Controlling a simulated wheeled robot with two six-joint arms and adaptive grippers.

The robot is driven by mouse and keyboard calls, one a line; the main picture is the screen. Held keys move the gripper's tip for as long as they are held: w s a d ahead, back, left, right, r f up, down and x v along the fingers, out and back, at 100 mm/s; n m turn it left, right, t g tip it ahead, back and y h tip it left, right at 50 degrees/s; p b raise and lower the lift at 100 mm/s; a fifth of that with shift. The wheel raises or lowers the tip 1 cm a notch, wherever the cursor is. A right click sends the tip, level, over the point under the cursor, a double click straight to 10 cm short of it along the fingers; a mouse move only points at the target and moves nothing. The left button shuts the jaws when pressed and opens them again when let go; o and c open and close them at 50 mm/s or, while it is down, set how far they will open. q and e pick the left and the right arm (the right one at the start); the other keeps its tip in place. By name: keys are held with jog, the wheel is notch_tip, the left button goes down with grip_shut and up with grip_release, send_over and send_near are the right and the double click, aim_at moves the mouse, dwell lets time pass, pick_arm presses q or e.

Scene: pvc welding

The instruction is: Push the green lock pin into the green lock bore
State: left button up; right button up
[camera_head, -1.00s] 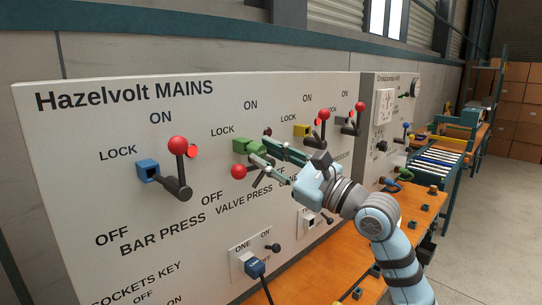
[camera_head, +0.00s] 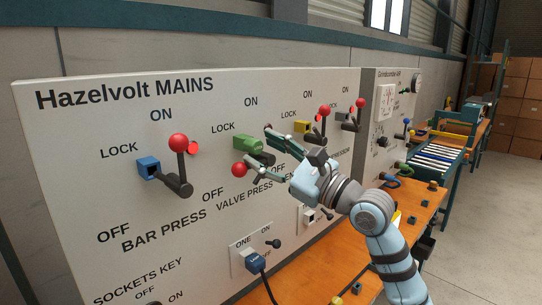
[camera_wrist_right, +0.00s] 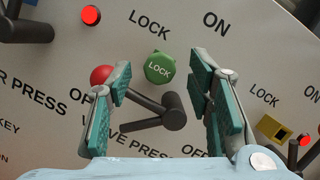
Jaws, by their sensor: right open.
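The green lock pin (camera_wrist_right: 160,68) shows its round head, marked LOCK, toward the right wrist camera. In the head view the green lock (camera_head: 250,146) sits on the panel above the VALVE PRESS lever (camera_head: 262,176). The pin's head covers the bore, so I cannot tell how deep the pin sits. My right gripper (camera_head: 275,156) is open and empty, apart from the pin. In the wrist view its two fingers (camera_wrist_right: 165,108) stand wide on either side, with the pin beyond them. My left gripper is not in view.
The VALVE PRESS lever's red knob (camera_wrist_right: 102,75) points sideways, close to the left finger in the wrist view. A blue lock (camera_head: 148,168) is at left, a yellow lock (camera_head: 302,127) at right. An orange bench (camera_head: 310,262) lies below the panel.

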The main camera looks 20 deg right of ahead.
jog(key=v, duration=0.7)
jog(key=shift+s+d, duration=0.1)
dwell(0.5)
